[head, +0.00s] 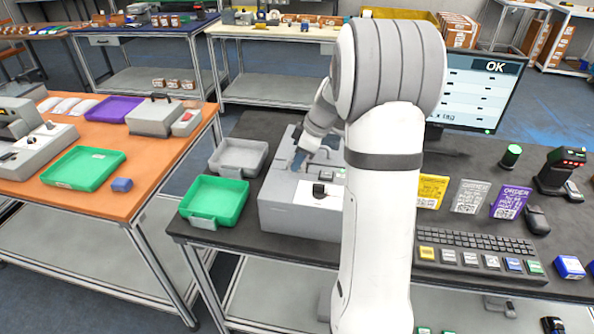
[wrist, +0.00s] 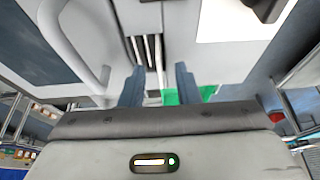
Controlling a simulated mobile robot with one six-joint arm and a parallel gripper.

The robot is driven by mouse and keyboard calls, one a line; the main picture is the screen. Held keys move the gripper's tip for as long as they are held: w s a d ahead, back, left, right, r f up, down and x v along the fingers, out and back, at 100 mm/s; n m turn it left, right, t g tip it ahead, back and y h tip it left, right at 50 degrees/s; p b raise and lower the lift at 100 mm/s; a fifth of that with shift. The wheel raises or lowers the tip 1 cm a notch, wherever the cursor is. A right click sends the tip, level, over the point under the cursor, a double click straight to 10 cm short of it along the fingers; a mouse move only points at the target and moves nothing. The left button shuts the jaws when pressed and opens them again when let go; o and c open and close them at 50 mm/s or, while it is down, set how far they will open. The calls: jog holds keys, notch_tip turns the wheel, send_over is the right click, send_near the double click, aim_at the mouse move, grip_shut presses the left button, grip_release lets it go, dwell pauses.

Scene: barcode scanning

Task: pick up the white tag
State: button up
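My gripper (wrist: 158,82) shows in the wrist view as two blue-grey fingers set apart, with nothing visibly held between them. In the head view its blue fingertips (head: 299,160) are over the grey box-shaped machine (head: 285,213), partly behind my arm. In the wrist view, narrow pale strips (wrist: 150,50) in a dark slot lie beyond the fingers; I cannot tell whether one is the white tag. A white panel (head: 318,201) with a small black part is on the machine's top. It also shows in the wrist view (wrist: 235,20).
A green tray (head: 222,194) and a grey tray (head: 240,153) are left of the machine. Yellow (head: 431,190), pale grey (head: 470,196) and purple (head: 510,202) order cards stand behind the keyboard (head: 478,241). A handle (wrist: 93,45) rises left of the fingers in the wrist view.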

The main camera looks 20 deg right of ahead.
jog(key=shift+c, duration=0.6)
grip_shut()
